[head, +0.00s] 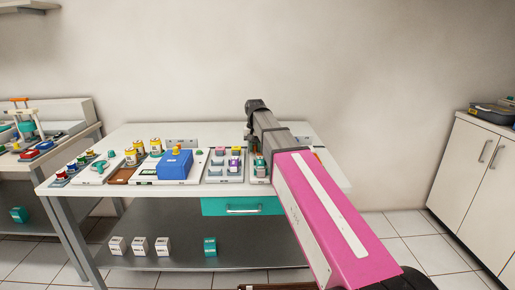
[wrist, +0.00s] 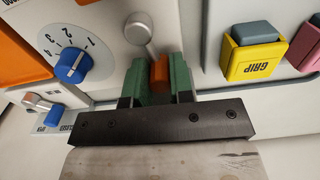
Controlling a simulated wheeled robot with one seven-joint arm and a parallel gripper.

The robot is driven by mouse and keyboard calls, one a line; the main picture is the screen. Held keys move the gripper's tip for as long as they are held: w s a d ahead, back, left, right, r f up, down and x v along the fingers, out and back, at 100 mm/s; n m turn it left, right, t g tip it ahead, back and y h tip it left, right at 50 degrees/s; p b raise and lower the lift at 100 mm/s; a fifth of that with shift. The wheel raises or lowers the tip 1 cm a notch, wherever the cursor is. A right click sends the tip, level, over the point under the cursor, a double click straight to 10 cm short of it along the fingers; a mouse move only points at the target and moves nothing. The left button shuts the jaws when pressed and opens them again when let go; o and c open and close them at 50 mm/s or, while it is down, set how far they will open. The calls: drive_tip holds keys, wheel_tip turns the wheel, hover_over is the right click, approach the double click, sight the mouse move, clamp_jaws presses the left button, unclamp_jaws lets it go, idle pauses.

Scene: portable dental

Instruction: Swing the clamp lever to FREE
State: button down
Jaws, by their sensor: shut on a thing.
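My gripper (wrist: 161,80) shows in the wrist view with its two green fingers close together on an orange piece (wrist: 160,72). The orange piece stands upright between the fingers at the panel. No FREE marking can be read. In the head view my arm reaches over the right part of the table, and its links hide the gripper's contact.
A blue dial (wrist: 72,68) with numbers and a round grey knob (wrist: 138,28) sit close by in the wrist view. A yellow GRIP block (wrist: 254,52) is to the right. In the head view a blue box (head: 174,164) stands on the worktable (head: 120,140).

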drive_tip(key=n, duration=0.1)
drive_tip(key=a+n, duration=0.1)
drive_tip(key=n, duration=0.2)
drive_tip(key=shift+s+a+n, duration=0.25)
drive_tip(key=shift+s+n, duration=0.05)
drive_tip(key=shift+s, duration=0.05)
idle(0.3)
drive_tip(key=c, duration=1)
unclamp_jaws()
drive_tip(key=shift+s, duration=0.1)
drive_tip(key=shift+r, duration=0.15)
wheel_tip(320, 180, up, 11)
drive_tip(key=shift+f, duration=0.2)
